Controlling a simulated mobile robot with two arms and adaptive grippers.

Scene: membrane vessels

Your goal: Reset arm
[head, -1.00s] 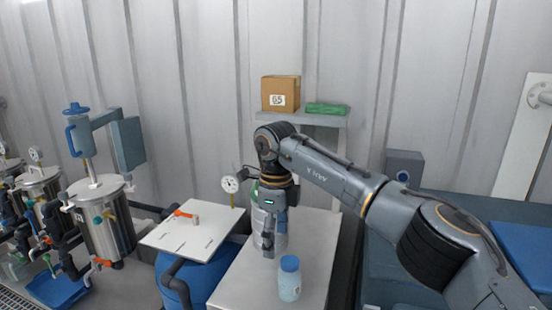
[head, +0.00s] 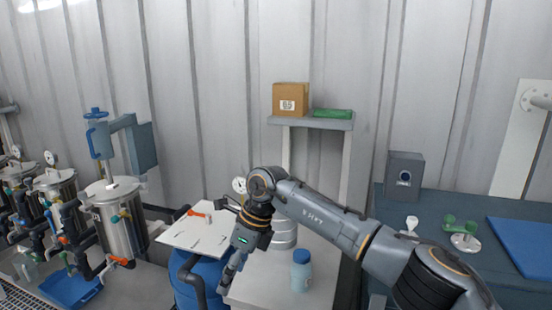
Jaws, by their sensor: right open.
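My right gripper (head: 232,275) hangs at the end of my right arm, which comes in from the lower right. It points down and to the left over the left edge of the white table (head: 268,288), beside the blue barrel. It is open, and I see nothing between its fingers. A jar with a blue lid (head: 301,270) stands upright on the table, to the right of the gripper and apart from it. A metal canister (head: 284,235) stands behind my arm, partly hidden by it. My left gripper does not show.
A white board (head: 196,232) with an orange-handled valve tops a blue barrel (head: 190,285). Steel vessels (head: 118,220) with pipes stand at the left. A shelf (head: 310,122) holds a cardboard box (head: 291,98) and a green item. A dark bench (head: 470,215) at right carries a grey box (head: 404,178).

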